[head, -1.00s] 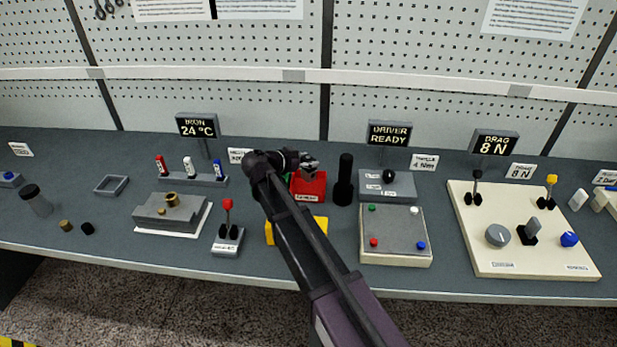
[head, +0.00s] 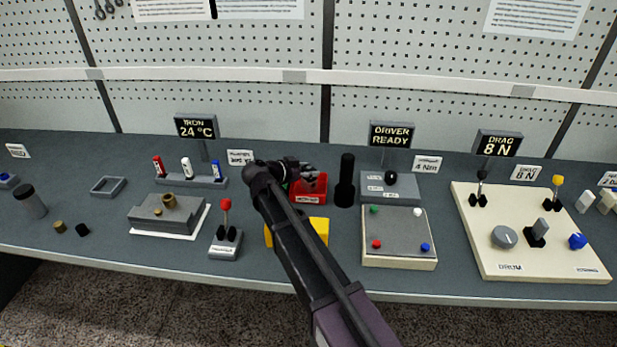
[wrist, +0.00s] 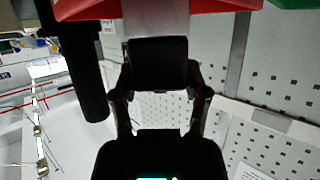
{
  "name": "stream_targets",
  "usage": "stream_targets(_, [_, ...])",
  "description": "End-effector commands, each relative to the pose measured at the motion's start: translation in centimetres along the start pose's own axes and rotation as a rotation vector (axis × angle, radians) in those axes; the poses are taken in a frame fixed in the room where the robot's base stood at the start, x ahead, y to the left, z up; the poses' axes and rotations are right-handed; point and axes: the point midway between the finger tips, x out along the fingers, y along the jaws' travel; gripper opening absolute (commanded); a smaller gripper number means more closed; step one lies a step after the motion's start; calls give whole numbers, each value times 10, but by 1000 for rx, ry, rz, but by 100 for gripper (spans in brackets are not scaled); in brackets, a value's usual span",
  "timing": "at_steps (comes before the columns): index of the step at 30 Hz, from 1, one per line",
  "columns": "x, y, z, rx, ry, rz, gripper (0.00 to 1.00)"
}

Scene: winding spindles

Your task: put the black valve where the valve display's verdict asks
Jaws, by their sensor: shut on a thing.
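My gripper (head: 308,172) is over the red bin (head: 312,188) at the back middle of the bench. In the wrist view its fingers (wrist: 159,95) are closed about a dark block (wrist: 158,62), which seems to be the black valve. A grey part (wrist: 155,18) shows just beyond it, and I cannot tell whether it belongs to the block. The held thing cannot be made out in the head view. I see no display marked as the valve's; those in view read iron 24 °C (head: 195,127), driver ready (head: 391,134) and drag 8 N (head: 497,144).
A tall black cylinder (head: 345,182) stands right of the red bin, close to my gripper. A yellow bin (head: 318,228) is in front, partly behind my arm. A plate with coloured knobs (head: 398,240) and a cream panel (head: 490,250) lie right. A red-topped lever (head: 226,232) stands left.

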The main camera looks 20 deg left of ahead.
Motion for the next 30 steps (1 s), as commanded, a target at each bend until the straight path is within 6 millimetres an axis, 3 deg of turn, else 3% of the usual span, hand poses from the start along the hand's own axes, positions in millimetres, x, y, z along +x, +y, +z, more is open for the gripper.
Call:
stream_targets(19, [5,0,11,0,0,1,5])
stream_targets(20, [5,0,11,1,0,1,62])
stream_targets(23, [5,0,10,1,0,1,92])
stream_targets(30, [5,1,10,1,0,2,94])
